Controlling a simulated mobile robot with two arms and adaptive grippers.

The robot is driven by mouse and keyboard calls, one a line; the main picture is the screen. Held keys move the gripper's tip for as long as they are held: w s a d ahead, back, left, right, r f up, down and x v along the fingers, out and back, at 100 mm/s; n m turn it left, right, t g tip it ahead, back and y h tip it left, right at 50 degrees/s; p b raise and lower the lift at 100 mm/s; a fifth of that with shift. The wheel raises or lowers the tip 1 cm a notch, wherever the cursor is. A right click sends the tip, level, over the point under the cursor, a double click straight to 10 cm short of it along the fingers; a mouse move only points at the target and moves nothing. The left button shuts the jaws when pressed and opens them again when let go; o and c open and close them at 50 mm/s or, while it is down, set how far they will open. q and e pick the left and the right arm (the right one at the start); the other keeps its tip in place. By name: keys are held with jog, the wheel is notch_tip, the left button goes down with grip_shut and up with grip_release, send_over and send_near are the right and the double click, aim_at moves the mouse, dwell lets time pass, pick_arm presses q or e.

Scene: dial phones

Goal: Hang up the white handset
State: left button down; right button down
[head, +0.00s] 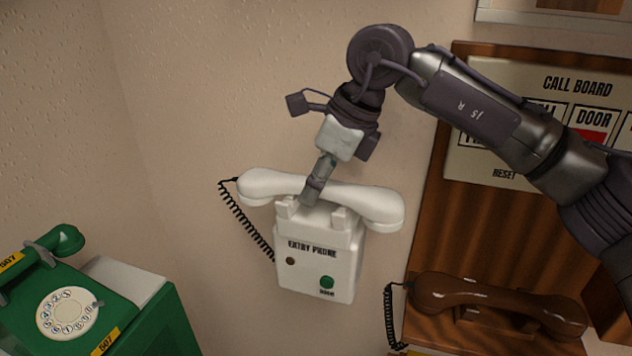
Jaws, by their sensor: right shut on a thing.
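The white handset (369,201) lies lengthwise across the top of the white entry phone (312,264) on the wall. It tilts slightly down to the right. My right gripper (313,191) comes from above and is shut on the middle of the white handset. A black coiled cord (243,222) runs from the handset's left end to the phone's left side. My left gripper is not in view.
A green dial phone (120,310) with its own handset (50,246) is at the lower left. A brown handset (500,304) lies at the lower right on a wooden panel (440,240) below the call board (480,90). The wall left of the entry phone is clear.

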jog(key=shift+f+b, duration=0.5)
jog(key=shift+f, duration=0.2)
jog(key=c, duration=0.7)
grip_release()
jog(key=v, duration=1.2)
jog(key=shift+r, duration=0.1)
